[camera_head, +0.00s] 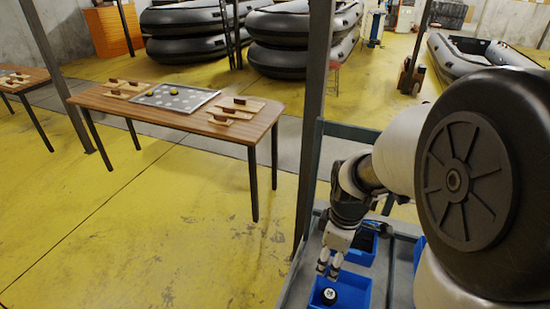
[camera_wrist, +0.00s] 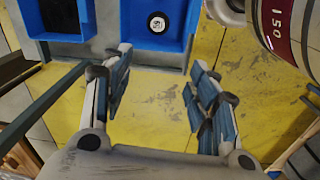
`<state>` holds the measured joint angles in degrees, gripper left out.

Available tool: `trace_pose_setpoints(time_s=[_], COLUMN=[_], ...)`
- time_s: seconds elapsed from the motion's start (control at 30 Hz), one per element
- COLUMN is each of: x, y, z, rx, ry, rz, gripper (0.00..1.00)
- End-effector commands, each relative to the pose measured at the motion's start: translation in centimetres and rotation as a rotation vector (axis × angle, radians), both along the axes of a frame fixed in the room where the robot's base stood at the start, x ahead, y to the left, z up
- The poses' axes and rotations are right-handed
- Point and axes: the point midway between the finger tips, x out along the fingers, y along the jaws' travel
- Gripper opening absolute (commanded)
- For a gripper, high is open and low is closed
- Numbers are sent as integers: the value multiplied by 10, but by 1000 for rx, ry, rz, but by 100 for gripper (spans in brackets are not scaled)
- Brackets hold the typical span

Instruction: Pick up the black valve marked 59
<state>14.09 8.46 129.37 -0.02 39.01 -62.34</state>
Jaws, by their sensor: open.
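A black round valve (camera_head: 329,295) with a white marked disc lies in a blue bin (camera_head: 361,295) at the bottom of the head view. The valve also shows at the top of the wrist view (camera_wrist: 157,23), where its mark is too small to read surely. My gripper (camera_head: 328,270) is above the bin and points down. In the wrist view my gripper (camera_wrist: 158,95) has its blue-padded fingers wide apart with nothing between them. The valve is beyond the fingertips, apart from them.
A second blue bin (camera_wrist: 55,38) stands left of the valve's bin in the wrist view and holds something dark. A dark metal frame (camera_head: 297,255) surrounds the bins. A wooden table (camera_head: 245,130) with a perforated plate (camera_head: 172,97) stands farther off. Yellow floor lies between.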

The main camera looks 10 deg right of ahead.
Motion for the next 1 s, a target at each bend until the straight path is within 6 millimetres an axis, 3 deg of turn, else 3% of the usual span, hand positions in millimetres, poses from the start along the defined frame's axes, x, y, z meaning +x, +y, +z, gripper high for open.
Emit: trace_pose_setpoints(time_s=[0.03,0.2,0.37,0.7,0.83,1.0], x=[2,7,6,6,7,7], y=[-6,-15,-16,-16,-16,-17], z=[-13,-36,-62,-136,-153,-160], rx=[5,10,12,11,11,10], ry=[24,53,60,58,57,54], rz=[34,122,137,135,135,134], gripper=[54,54,54,54,54,54])
